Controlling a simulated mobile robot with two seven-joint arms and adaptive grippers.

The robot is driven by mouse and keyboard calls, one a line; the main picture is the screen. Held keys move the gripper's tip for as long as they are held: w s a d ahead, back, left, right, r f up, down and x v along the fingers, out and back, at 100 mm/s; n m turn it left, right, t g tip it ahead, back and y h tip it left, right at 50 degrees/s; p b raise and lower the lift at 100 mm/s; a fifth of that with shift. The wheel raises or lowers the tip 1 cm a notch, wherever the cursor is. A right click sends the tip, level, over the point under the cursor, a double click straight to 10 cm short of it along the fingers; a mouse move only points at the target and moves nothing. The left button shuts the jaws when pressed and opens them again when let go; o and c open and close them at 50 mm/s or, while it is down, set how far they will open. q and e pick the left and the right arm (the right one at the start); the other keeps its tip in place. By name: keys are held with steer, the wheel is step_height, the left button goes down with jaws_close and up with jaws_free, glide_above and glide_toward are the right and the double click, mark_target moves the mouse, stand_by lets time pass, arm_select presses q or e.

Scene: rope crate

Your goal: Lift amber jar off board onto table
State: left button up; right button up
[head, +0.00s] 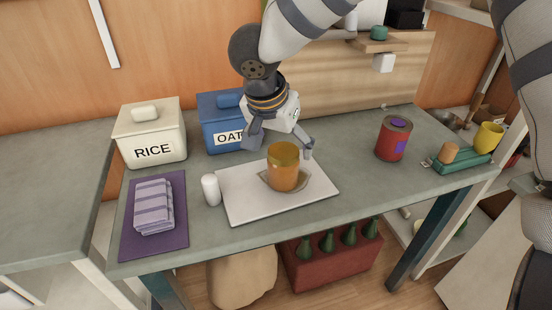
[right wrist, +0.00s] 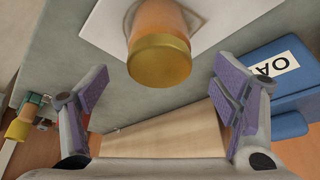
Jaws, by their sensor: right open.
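The amber jar (head: 283,168) has a gold lid and stands upright on a brownish patch on the white board (head: 240,201). The board lies on the grey-green table (head: 345,195). My right gripper (head: 281,146) is open just behind and above the jar, its fingers spread to either side. In the right wrist view the jar (right wrist: 158,52) shows lid towards me, ahead of the open gripper (right wrist: 160,105) and between the lines of its fingers, with nothing between the pads. My left gripper is not in view.
A white shaker (head: 211,190) stands at the board's left edge. The blue oats box (head: 221,122) and the rice box (head: 150,134) stand behind. A red can (head: 393,139) stands right. The table between board and can is clear.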

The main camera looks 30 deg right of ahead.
steer(key=x, duration=0.8)
steer(key=shift+s+a+f+b, duration=0.15)
steer(key=shift+f+b, duration=0.15)
steer(key=shift+b, duration=0.05)
steer(key=shift+r, duration=0.1)
steer(key=c, duration=1.5)
